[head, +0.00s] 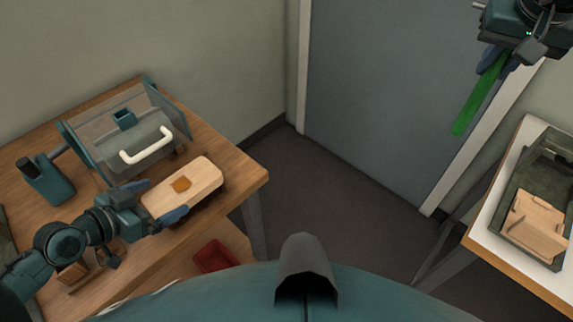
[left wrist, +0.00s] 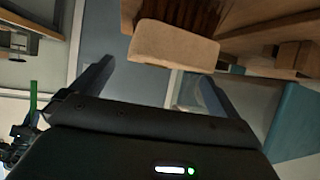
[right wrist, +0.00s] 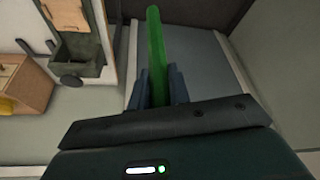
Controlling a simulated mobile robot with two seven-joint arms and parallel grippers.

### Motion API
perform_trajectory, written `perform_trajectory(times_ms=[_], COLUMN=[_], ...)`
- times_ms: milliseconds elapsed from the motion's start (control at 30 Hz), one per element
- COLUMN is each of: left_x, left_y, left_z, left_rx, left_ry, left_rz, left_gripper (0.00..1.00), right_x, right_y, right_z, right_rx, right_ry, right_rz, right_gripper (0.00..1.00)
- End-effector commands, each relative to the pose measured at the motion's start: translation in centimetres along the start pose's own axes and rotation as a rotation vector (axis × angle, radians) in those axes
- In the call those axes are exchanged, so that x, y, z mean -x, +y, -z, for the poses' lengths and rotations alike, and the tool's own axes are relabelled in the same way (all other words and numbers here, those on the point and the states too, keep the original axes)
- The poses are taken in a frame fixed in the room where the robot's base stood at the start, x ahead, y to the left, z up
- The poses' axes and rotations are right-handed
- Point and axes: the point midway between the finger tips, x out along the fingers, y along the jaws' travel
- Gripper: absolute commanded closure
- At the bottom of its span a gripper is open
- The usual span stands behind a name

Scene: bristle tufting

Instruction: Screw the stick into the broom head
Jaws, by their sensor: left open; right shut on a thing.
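The broom head, a pale wooden block (head: 205,181) with an orange-brown patch on top, is at the front right of the wooden table. In the left wrist view the block (left wrist: 172,46) shows dark brown bristles (left wrist: 182,12) on one side. My left gripper (head: 156,203) is open beside the block's near left end; in its wrist view the block appears beyond the fingertips, and I cannot tell whether they touch it. My right gripper (head: 493,62) is shut on the green stick (head: 478,100), held tilted in the air far from the block. The stick (right wrist: 156,45) projects beyond the fingers.
A teal machine with a clear panel and white handle (head: 147,146) stands behind the broom head on the wooden table (head: 247,176). A red bin (head: 214,256) is below. At right, a white-topped table (head: 487,232) holds a dark tray with wooden pieces (head: 533,222). Open floor separates the tables.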

Motion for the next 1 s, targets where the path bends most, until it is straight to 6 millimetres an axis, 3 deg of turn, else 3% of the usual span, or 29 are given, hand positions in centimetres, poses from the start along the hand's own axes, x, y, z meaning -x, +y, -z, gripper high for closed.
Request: perform_trajectory(times_ms=[267, 533, 700, 1000], left_x=[-0.1, -2.9, -4.8, -5.2], left_y=[0.0, 0.3, 0.3, 0.4], left_z=[0.1, 1.2, 0.9, 0.8], left_rx=[0.000, 0.002, 0.001, -0.001], left_ry=[0.000, 0.005, 0.001, -0.001], left_rz=[0.001, 0.001, 0.002, 0.000], left_gripper=[0.00, 0.00, 0.00, 0.00], right_x=[0.1, 1.0, 0.9, 0.9], right_y=[0.0, 0.0, 0.0, 0.0], right_z=[0.0, 0.4, 0.4, 0.4], right_rx=[0.000, 0.000, 0.000, 0.000], right_ry=[0.001, 0.000, 0.000, 0.000], right_rz=[0.000, 0.000, 0.000, 0.000], right_gripper=[1.00, 1.00, 1.00, 1.00])
